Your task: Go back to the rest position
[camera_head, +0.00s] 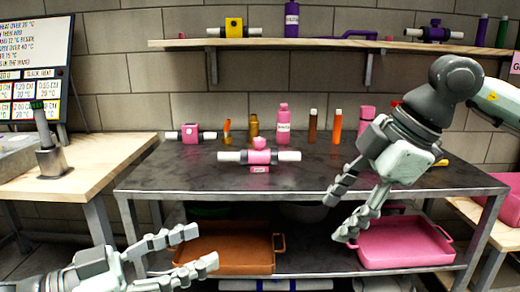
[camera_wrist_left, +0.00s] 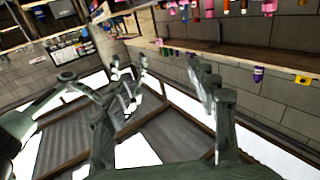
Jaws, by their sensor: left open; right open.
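My left gripper (camera_head: 196,252) is at the lower left of the head view, low in front of the table. Its fingers are apart, pointing right, with nothing between them. In the left wrist view its fingers (camera_wrist_left: 165,92) also stand apart and empty. My right gripper (camera_head: 352,212) reaches in from the upper right in the head view, fingers pointing down and left. It is open and empty, in front of the table's right part. Neither gripper visibly touches anything.
The dark metal table (camera_head: 205,170) carries a pink filter (camera_head: 260,157) with white ends, a second pink filter (camera_head: 190,132) and several bottles. Its lower shelf holds an orange tray (camera_head: 235,268) and a pink tray (camera_head: 405,262). A wooden shelf (camera_head: 310,44) runs above. A wooden workbench (camera_head: 85,160) stands left.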

